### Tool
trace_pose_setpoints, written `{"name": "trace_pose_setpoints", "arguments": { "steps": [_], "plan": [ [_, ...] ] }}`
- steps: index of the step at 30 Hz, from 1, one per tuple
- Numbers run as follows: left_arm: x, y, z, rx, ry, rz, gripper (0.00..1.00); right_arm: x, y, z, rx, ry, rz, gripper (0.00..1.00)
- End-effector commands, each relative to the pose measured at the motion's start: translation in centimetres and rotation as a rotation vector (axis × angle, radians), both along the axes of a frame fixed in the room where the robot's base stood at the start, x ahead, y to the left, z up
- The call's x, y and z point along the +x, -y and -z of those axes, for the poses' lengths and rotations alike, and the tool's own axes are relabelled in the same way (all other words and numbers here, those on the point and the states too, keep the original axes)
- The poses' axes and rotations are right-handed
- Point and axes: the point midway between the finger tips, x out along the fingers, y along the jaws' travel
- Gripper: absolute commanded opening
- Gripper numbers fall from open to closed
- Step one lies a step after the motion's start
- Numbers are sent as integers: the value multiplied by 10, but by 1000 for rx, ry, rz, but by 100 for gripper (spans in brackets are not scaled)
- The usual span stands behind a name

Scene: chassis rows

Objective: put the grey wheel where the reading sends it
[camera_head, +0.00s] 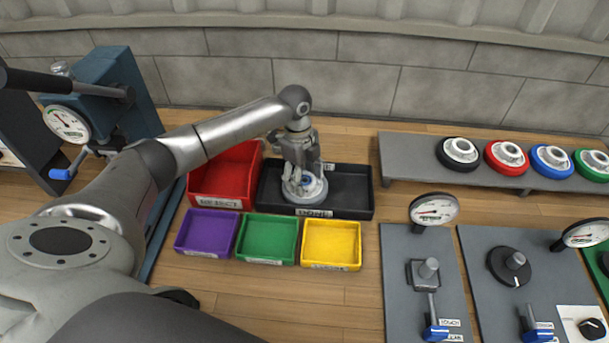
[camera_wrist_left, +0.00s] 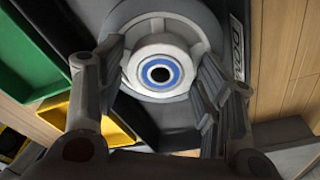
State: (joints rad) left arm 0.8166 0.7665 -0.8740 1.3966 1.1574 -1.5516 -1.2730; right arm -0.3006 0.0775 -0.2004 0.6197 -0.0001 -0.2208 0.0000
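The grey wheel (camera_head: 305,188) is in the left part of the black tray (camera_head: 350,187) marked DONE. My left gripper (camera_head: 302,178) points down over it, with its fingers closed against opposite sides of the pale hub. In the left wrist view the wheel (camera_wrist_left: 160,72) shows a blue ring and dark centre between the fingertips (camera_wrist_left: 160,85). I cannot tell whether the wheel rests on the tray floor. A dial gauge (camera_head: 67,124) is on the blue machine at the left; its reading is too small to read. My right gripper is not in view.
A red tray (camera_head: 222,178) adjoins the black one. Purple (camera_head: 206,233), green (camera_head: 267,239) and yellow (camera_head: 331,245) trays stand in front. Several coloured wheels sit on a grey shelf (camera_head: 410,168). Grey panels with gauges (camera_head: 433,209) are at the right.

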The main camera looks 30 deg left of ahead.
Motion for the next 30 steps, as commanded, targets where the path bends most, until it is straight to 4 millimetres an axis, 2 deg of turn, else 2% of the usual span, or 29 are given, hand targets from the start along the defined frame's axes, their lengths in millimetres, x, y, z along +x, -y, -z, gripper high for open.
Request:
{"name": "trace_pose_setpoints", "arguments": {
  "steps": [10,14,17,24,30],
  "plan": [
    [0,0,-1,0,0,0,74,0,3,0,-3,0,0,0],
    [1,0,-7,0,3,1,74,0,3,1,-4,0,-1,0],
    [1,-3,-21,-1,4,1,74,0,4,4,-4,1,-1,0],
    [2,-8,-72,-1,5,0,74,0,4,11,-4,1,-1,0],
    [3,-12,-107,0,3,0,74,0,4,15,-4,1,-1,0]
  ]
}}
